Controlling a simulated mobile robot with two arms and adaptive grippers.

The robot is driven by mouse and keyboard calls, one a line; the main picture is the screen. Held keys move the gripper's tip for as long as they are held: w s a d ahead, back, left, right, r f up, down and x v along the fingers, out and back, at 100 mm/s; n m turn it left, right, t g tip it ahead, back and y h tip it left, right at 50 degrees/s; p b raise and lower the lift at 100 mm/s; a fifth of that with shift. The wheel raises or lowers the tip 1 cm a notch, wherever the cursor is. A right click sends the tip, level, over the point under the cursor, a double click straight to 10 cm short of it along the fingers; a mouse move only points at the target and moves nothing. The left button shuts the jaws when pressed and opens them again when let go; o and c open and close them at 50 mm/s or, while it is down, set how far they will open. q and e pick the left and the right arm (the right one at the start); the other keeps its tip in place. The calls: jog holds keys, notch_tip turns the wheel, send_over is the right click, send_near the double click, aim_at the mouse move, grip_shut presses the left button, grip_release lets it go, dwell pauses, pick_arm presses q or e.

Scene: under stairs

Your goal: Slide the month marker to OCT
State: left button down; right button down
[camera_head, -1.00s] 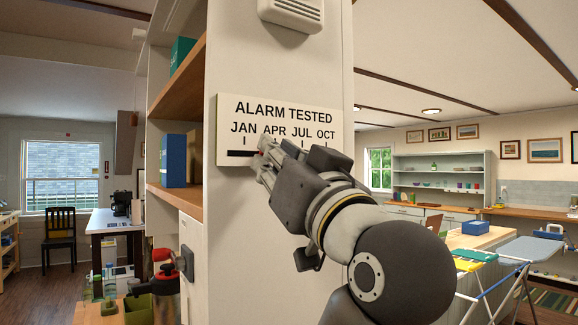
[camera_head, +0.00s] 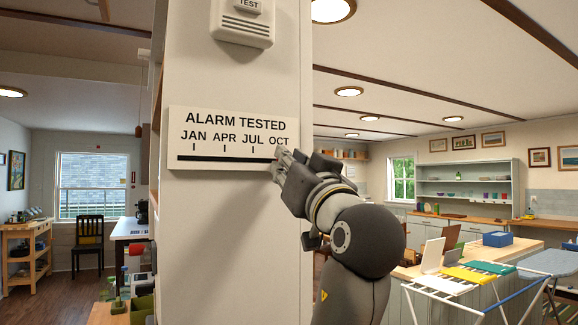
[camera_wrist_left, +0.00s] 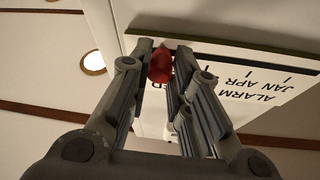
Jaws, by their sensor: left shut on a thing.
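The white ALARM TESTED board (camera_head: 233,122) is on the pillar's face, with JAN, APR, JUL and OCT in a row above a black slot (camera_head: 220,158). My left gripper (camera_head: 279,158) is at the slot's right end, just below the OCT label (camera_head: 279,141). It covers the slot's end and the tick under OCT. In the left wrist view the gripper (camera_wrist_left: 166,62) is shut on the red month marker (camera_wrist_left: 160,66). The marker is hidden in the head view, so its exact alignment with OCT cannot be told. My right gripper is not in view.
A white alarm box (camera_head: 243,25) with a TEST button is above the board. The pillar face (camera_head: 235,230) below the board is bare. To the right stand a drying rack (camera_head: 465,285) and a counter with a blue box (camera_head: 497,239).

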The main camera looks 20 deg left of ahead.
pick_arm(q)
jog(key=c, duration=1.7)
grip_release()
jog(key=shift+d+r, duration=0.1)
jog(key=shift+r, duration=0.05)
jog(key=o, duration=0.4)
jog(key=shift+w+d, duration=0.1)
jog(key=shift+w, duration=0.15)
jog(key=shift+s, duration=0.1)
jog(key=v, duration=0.7)
jog(key=shift+s+d+f, duration=0.15)
jog(key=shift+f, duration=0.05)
